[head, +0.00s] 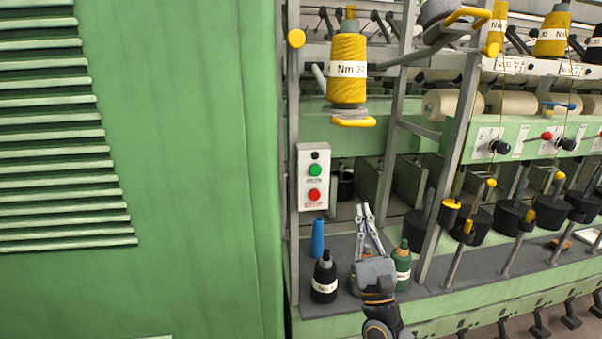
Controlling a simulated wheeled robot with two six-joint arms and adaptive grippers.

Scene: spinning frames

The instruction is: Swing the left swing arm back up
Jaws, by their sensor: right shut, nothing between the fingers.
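The left swing arm hangs low with a large yellow yarn package (347,82) on it, labelled "Nm 2…". Its yellow handle (354,122) sticks out just below the package. A second swing arm with a grey package and yellow handle (466,16) sits higher, to the right. My right gripper (364,211) points up from the bottom, its fingers close together and empty. In the picture it is well below the yellow handle and apart from it. My left gripper is not in view.
A control box (314,178) with green and red buttons is on the post left of my gripper. A green cabinet (190,170) fills the left.

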